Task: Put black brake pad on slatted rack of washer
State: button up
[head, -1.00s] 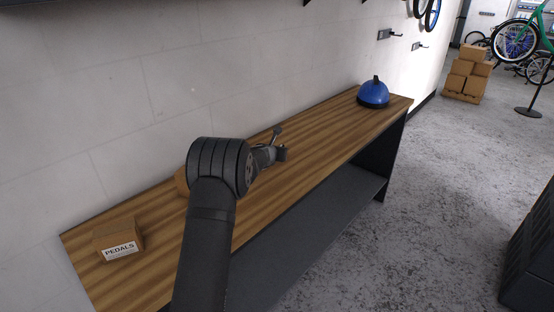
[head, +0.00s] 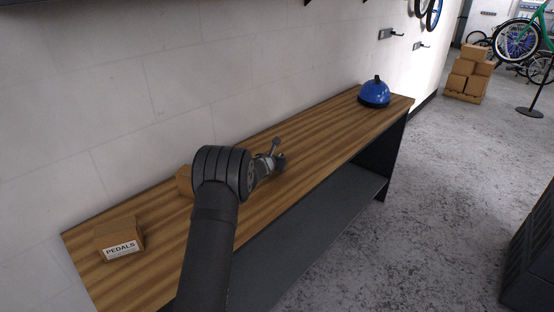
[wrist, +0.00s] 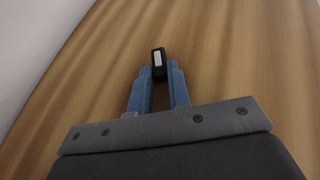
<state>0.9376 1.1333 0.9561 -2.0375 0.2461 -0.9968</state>
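The black brake pad (wrist: 158,62), a small dark block with a pale face, shows in the wrist view at the tips of my blue fingers. My gripper (wrist: 159,72) has one finger on each side of it, very close to its sides. I cannot tell whether the fingers press on it or whether it rests on the bench. In the head view my gripper (head: 278,153) is low over the middle of the wooden workbench (head: 330,120), and the pad cannot be made out there. I cannot identify a washer with a slatted rack in either view.
A cardboard box marked PEDALS (head: 119,240) stands at the bench's near left end. Another brown box (head: 184,181) is partly behind my arm. A blue dome-shaped object (head: 374,92) stands at the far end. A black ribbed unit (head: 530,255) is on the floor at right.

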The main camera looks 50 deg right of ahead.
jog(key=o, duration=0.4)
jog(key=shift+c, duration=0.2)
jog(key=shift+r, duration=0.1)
jog(key=shift+a+r, duration=0.1)
jog(key=shift+r, duration=0.05)
jog(key=v, duration=1.1)
jog(key=shift+o, duration=0.5)
jog(key=shift+s+a+r, duration=0.1)
jog(key=shift+s+a, duration=0.1)
jog(key=shift+a, duration=0.1)
